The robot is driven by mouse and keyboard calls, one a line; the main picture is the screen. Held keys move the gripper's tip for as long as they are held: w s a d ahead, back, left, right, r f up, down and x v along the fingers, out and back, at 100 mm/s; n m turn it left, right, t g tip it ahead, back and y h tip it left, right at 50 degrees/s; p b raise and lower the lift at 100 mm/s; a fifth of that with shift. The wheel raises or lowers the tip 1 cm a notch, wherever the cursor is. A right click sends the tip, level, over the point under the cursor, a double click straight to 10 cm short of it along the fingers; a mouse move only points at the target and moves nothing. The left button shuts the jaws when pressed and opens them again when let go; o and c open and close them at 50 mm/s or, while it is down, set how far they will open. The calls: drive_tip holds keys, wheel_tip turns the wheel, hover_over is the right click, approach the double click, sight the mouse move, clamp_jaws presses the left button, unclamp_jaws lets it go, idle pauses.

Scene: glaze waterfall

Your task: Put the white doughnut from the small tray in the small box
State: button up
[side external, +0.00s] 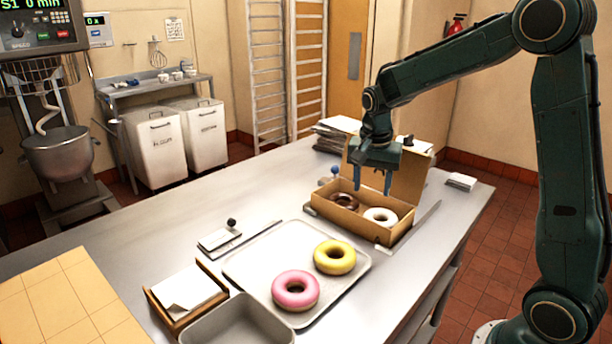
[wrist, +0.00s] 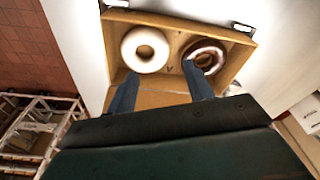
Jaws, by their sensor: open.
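The white doughnut (side external: 381,216) lies in the right part of the small open cardboard box (side external: 352,223), beside a dark brown doughnut (side external: 344,201). In the wrist view the white doughnut (wrist: 146,50) is on the left and the brown doughnut (wrist: 206,56) on the right, inside the box (wrist: 172,22). The small tray (side external: 287,240) holds a pink doughnut (side external: 296,290) and a yellow doughnut (side external: 334,257). My gripper (side external: 372,188) is open and empty above the box, with its fingers pointing down. It also shows in the wrist view (wrist: 162,88), with the fingers apart.
The box's raised lid (side external: 408,178) stands behind my gripper. A grey metal pan (side external: 238,325) and a wooden paper holder (side external: 188,296) stand at the table's front. A small scale-like item (side external: 220,238) lies left of the tray. The table's left middle (side external: 130,235) is clear.

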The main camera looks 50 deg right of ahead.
drive_tip(key=r, duration=0.2)
drive_tip(key=shift+a+r, duration=0.2)
drive_tip(key=shift+r, duration=0.2)
idle(0.3)
drive_tip(key=s+a+r+n+t, duration=0.1)
drive_tip(key=s+a+r+n, duration=0.1)
drive_tip(key=s+a+n, duration=0.2)
drive_tip(key=s+a+r+n+t+y, duration=0.1)
drive_tip(key=s+a+n, duration=0.3)
drive_tip(key=s, duration=0.6)
drive_tip(key=s+a+r+n+t, duration=0.3)
drive_tip(key=s+a+n, duration=0.1)
drive_tip(key=s, duration=0.4)
drive_tip(key=shift+a+r+n, duration=0.15)
drive_tip(key=shift+n, duration=0.55)
